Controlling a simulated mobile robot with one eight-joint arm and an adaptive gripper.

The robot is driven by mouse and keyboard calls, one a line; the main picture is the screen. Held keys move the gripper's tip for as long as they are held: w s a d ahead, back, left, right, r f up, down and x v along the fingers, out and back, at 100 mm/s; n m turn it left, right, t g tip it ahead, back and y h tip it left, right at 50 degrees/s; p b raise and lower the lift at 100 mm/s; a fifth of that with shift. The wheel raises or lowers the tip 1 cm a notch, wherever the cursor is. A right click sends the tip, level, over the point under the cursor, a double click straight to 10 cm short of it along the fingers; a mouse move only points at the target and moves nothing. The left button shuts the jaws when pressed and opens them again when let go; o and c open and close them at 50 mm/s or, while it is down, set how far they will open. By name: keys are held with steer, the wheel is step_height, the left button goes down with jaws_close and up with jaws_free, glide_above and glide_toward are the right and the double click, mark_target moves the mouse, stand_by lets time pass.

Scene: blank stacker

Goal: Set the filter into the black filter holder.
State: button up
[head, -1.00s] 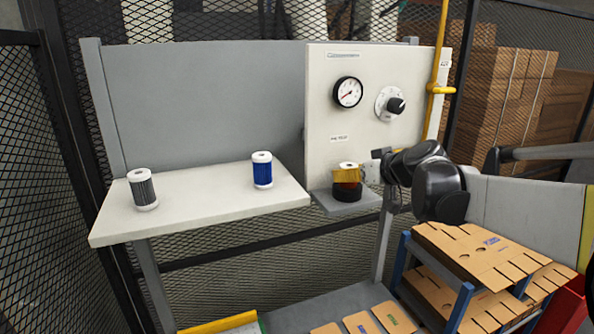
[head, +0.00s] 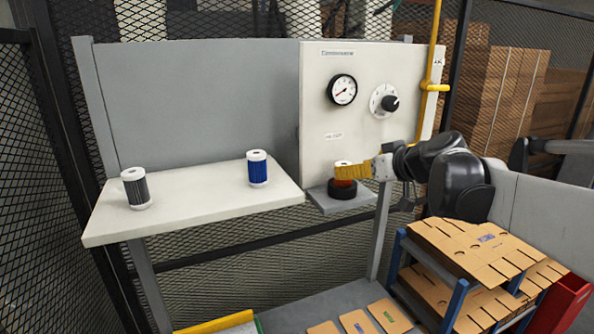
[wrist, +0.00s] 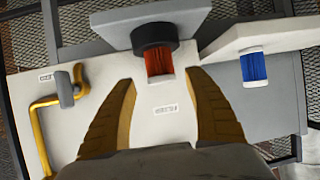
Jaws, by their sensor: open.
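The red filter (head: 344,183) with a white cap stands upright in the black filter holder (head: 342,193), on a small grey shelf at the panel's foot. In the wrist view, the holder (wrist: 155,40) surrounds the lower end of the filter (wrist: 159,62). My gripper (head: 350,172) has yellow ribbed fingers and is beside the filter, on its right in the head view. In the wrist view my gripper (wrist: 162,80) is open, with the fingers spread apart and empty. The filter is just beyond the fingertips. The inside of the holder is hidden.
A blue filter (head: 257,168) and a grey filter (head: 136,188) stand on the white table (head: 200,212). The white panel (head: 320,110) with a gauge, a knob and a yellow pipe (head: 436,88) rises behind the holder. Flat cardboard pieces (head: 470,242) lie on a rack at lower right.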

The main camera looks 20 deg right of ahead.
steer(key=a+v, duration=0.1)
steer(key=v, duration=0.5)
steer(key=s+a+f+g, duration=0.3)
steer(key=s+a+f, duration=0.3)
steer(key=a+f, duration=0.45)
steer(key=s+a+f+m+g+h, duration=0.1)
steer(key=s+a+f+g, duration=0.2)
steer(key=s+a+f, duration=0.5)
steer(key=s+f, duration=0.2)
steer(key=s, duration=0.1)
steer(key=shift+s+h, duration=0.2)
steer(key=shift+h, duration=0.1)
steer(key=shift+a, duration=0.1)
